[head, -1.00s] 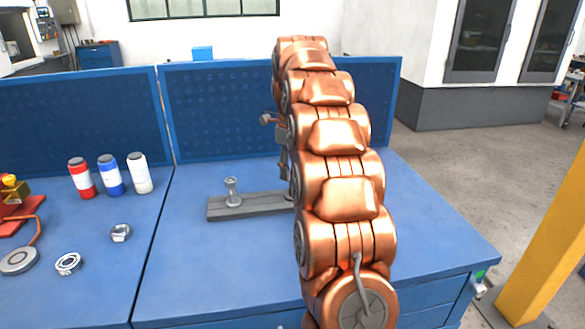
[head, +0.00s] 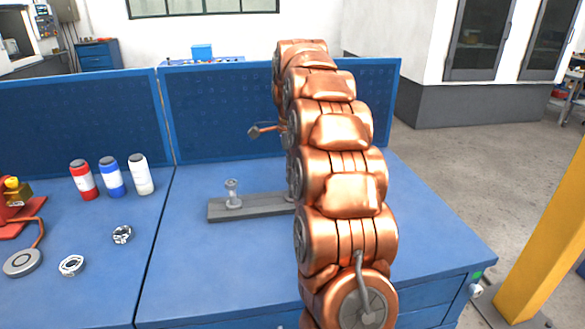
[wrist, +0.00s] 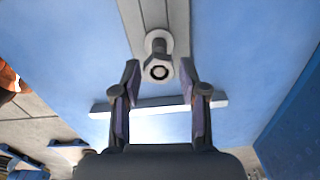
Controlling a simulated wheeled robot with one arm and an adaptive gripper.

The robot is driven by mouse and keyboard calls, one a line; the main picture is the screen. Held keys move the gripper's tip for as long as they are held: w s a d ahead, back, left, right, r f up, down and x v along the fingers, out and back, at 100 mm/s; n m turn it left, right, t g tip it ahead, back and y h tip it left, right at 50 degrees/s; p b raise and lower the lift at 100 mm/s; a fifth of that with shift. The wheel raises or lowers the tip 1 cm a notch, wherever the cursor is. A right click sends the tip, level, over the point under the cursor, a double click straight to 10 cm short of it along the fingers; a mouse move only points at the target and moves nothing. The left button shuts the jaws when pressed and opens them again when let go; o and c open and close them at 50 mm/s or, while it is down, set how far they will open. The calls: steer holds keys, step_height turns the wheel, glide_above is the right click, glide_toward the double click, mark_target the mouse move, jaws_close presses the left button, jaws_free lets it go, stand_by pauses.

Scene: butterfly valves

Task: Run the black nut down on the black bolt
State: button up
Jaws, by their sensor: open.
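In the wrist view a dark grey bolt (wrist: 157,46) stands on a grey bar (wrist: 150,14), with a pale round collar at its foot. A hex nut (wrist: 158,68) shows at its upper end, around a dark round centre. My gripper (wrist: 159,70) is open, with one finger on each side of the nut and a gap on both sides. In the head view the bar (head: 260,204) lies on the blue bench, with an upright grey bolt (head: 232,194) near its left end. My arm covers the bar's right end, and my fingers are hidden there.
Two loose ring-shaped metal parts (head: 122,235) (head: 71,265) lie on the left bench top. Red, blue (head: 111,177) and white bottles stand behind them. A blue perforated panel (head: 225,110) closes the back. The bench top (head: 195,265) before the bar is clear.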

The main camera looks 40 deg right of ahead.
steer(key=n+p, duration=0.1)
steer(key=n, duration=0.3)
steer(key=n+p, duration=0.1)
steer(key=n, duration=0.3)
steer(key=shift+s, duration=0.1)
steer(key=n+p, duration=0.1)
steer(key=n, duration=0.3)
steer(key=shift+r, duration=0.1)
steer(key=n, duration=0.3)
steer(key=shift+p, duration=0.4)
steer(key=shift+c, duration=0.2)
